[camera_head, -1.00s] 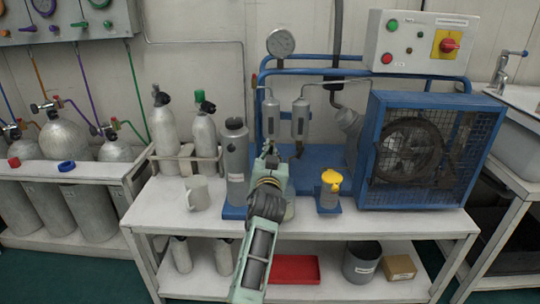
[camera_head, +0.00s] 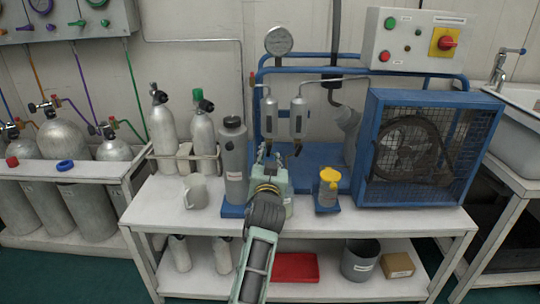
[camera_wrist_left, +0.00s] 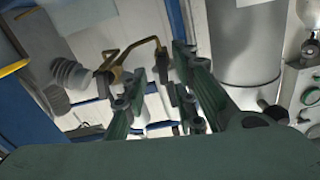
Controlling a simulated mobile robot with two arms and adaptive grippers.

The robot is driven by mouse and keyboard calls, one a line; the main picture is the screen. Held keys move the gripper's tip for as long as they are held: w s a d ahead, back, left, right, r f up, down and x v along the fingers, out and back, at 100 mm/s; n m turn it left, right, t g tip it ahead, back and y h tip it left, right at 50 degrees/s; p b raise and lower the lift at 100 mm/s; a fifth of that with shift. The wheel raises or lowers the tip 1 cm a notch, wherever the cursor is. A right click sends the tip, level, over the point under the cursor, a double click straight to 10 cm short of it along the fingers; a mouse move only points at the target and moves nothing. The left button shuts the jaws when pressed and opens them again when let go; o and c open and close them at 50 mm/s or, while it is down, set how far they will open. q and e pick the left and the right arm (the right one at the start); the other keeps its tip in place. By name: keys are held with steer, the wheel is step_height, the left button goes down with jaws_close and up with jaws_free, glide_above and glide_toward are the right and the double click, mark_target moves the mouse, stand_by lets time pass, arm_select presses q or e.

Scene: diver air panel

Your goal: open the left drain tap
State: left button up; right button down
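Two small grey cylinders hang from the blue frame, the left cylinder (camera_head: 270,115) and the right cylinder (camera_head: 299,118). A small dark tap (camera_head: 297,149) shows under the right one. The space under the left cylinder is covered by my left gripper (camera_head: 270,154), so I cannot make out the left drain tap in the head view. My left gripper's fingers point up there, apart. In the left wrist view its green fingers (camera_wrist_left: 160,80) are spread, with a bent brass-coloured piece (camera_wrist_left: 130,50) near them; I cannot tell whether they touch it. My right gripper is out of view.
A tall grey cylinder (camera_head: 235,160) stands close left of my gripper. A yellow-topped container (camera_head: 328,188) and a caged fan unit (camera_head: 425,150) are on the right. A white mug (camera_head: 195,191) stands left on the white bench (camera_head: 400,222).

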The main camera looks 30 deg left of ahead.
arm_select(q)
steer(key=shift+v, duration=2.3)
